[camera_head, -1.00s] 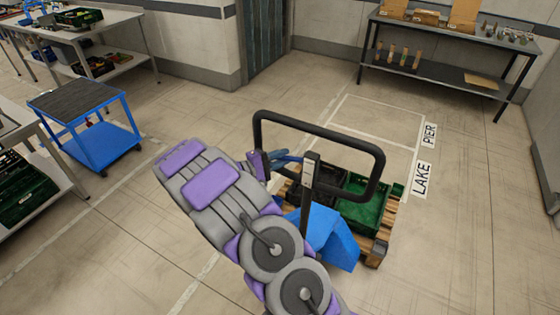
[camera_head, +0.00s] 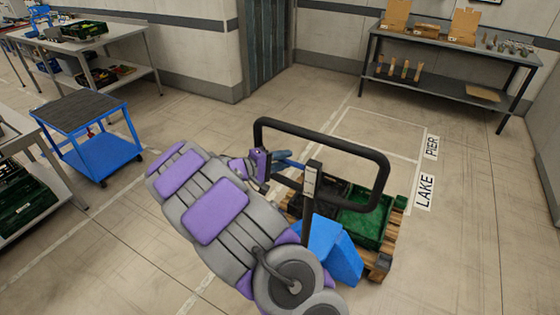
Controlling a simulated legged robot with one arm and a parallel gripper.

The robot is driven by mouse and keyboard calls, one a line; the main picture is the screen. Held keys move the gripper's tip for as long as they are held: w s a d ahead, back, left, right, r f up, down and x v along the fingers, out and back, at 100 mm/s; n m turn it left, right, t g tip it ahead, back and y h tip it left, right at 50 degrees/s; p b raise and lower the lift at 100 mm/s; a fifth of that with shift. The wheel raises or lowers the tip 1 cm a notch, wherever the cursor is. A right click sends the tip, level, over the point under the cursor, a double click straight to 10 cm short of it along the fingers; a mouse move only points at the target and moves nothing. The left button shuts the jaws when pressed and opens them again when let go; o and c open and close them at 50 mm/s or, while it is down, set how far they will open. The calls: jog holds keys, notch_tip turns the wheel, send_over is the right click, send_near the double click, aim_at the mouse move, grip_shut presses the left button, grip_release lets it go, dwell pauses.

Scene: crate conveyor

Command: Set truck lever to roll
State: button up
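A blue pallet truck (camera_head: 328,248) stands in the middle, with a black loop handle (camera_head: 345,148) on an upright post (camera_head: 309,187). A small blue lever (camera_head: 290,163) shows inside the loop, left of the post. My gripper (camera_head: 270,162) is at the left side of the loop, beside the lever. Whether it touches the lever, and whether its fingers are open or shut, I cannot tell. My purple and grey arm covers part of the truck's left side.
A wooden pallet (camera_head: 384,262) with a green crate (camera_head: 362,215) and a black crate sits behind the truck. A blue cart (camera_head: 100,155) stands left; a workbench (camera_head: 455,50) stands at the back right.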

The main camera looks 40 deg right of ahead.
jog(key=shift+d, duration=0.1)
jog(key=w+a+r+p, duration=0.2)
jog(key=a, duration=1.5)
jog(key=shift+r+p, duration=0.4)
